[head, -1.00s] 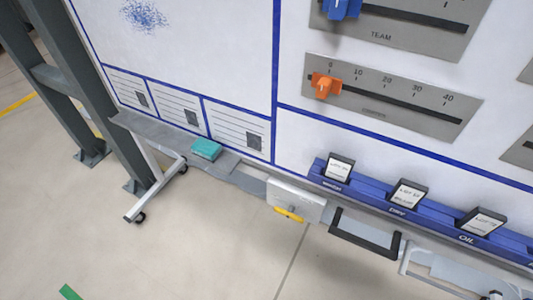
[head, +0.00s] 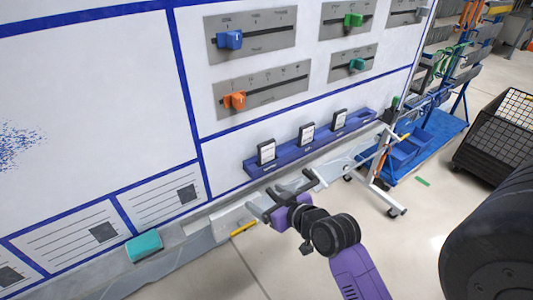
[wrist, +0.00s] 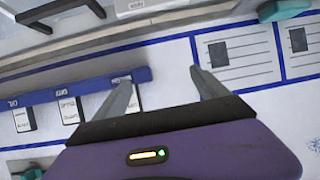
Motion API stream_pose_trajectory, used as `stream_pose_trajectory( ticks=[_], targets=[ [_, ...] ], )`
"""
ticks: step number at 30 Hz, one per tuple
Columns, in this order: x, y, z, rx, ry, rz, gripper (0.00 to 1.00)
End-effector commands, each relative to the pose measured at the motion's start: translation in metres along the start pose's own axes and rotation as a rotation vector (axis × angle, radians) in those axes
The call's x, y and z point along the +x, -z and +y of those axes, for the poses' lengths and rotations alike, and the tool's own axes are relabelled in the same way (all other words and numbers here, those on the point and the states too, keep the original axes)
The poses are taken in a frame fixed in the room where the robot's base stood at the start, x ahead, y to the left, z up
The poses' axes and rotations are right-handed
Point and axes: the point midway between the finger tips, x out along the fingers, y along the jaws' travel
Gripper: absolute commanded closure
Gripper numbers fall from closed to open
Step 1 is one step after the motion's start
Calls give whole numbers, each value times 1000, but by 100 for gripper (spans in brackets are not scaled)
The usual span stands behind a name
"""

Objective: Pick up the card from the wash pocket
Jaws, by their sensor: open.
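A blue rail (head: 300,151) on the whiteboard holds three dark cards with white labels. The card in the wash pocket (head: 267,152) is the leftmost one in the head view and stands upright. My gripper (head: 280,194) is below and in front of the rail near that card, apart from it. The wrist view is upside down. There, my open gripper (wrist: 160,76) has nothing between its fingers.
The middle card (head: 307,132) and right card (head: 339,118) stand in the other pockets. A teal block (head: 144,245) sits on the ledge at left. Orange (head: 235,100) and blue sliders (head: 229,39) are above. A blue cart (head: 418,143) and black crate (head: 497,140) stand at right.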

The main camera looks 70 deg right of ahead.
Motion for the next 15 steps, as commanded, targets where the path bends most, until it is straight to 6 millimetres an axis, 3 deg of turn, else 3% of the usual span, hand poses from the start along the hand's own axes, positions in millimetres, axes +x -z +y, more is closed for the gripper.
stream_pose_trajectory(
  ticks=[1,6,10,15],
  targets=[
    [9,20,22,12,-21,8,16],
    [23,57,71,29,-38,-1,16],
    [25,75,93,31,-40,-3,16],
    [31,82,103,31,-38,-5,16]
  ],
)
